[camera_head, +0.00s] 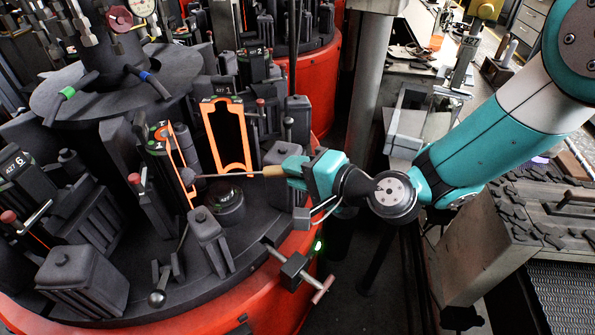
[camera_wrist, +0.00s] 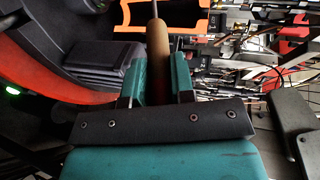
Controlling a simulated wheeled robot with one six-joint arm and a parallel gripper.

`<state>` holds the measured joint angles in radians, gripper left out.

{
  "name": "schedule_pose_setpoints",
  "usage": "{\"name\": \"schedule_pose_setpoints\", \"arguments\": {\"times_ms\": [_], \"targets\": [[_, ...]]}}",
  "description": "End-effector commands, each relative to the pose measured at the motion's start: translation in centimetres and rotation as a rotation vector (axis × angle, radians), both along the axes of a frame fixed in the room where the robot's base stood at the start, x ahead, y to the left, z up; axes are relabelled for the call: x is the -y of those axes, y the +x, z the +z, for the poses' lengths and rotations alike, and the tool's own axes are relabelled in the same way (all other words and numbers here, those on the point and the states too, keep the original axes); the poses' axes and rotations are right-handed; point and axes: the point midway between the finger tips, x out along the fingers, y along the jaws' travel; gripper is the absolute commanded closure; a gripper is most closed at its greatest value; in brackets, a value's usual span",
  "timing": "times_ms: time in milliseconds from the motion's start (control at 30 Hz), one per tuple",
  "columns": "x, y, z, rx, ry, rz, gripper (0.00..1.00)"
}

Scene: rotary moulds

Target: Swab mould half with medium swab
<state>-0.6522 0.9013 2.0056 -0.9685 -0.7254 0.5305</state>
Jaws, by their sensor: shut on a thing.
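My gripper (camera_head: 283,172) is shut on the tan handle of a swab (camera_head: 230,175); the handle also shows between the teal fingers in the wrist view (camera_wrist: 158,50). The swab's thin rod points left, roughly level, and its dark head is at the inner face of the left mould half (camera_head: 171,150), which has an orange edge. I cannot tell whether the head touches that face. The other mould half (camera_head: 207,125), an orange-edged frame, stands open to the right and behind the rod. The swab's head is out of the wrist view.
The mould halves stand on a dark round table with a red rim (camera_head: 280,285). A dark round plug (camera_head: 226,205) sits below the rod. Dark blocks and levers crowd around. A grey post (camera_head: 365,90) rises behind my gripper, and a bench (camera_head: 480,240) is at right.

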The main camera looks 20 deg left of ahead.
Motion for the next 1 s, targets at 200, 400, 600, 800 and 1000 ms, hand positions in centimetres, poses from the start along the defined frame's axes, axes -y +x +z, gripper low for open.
{"name": "schedule_pose_setpoints", "arguments": {"times_ms": [200, 400, 600, 800, 1000], "targets": [[0.0, -0.1, 1.5, -0.005, 0.007, 0.005, 1.0], [0.1, 0.0, 2.5, -0.004, 0.007, 0.004, 1.0], [0.2, 0.1, 3.1, -0.003, 0.006, 0.002, 1.0], [0.3, 0.2, 4.2, -0.001, 0.005, 0.001, 1.0], [0.2, 0.2, 4.9, -0.001, 0.004, 0.001, 1.0]]}}
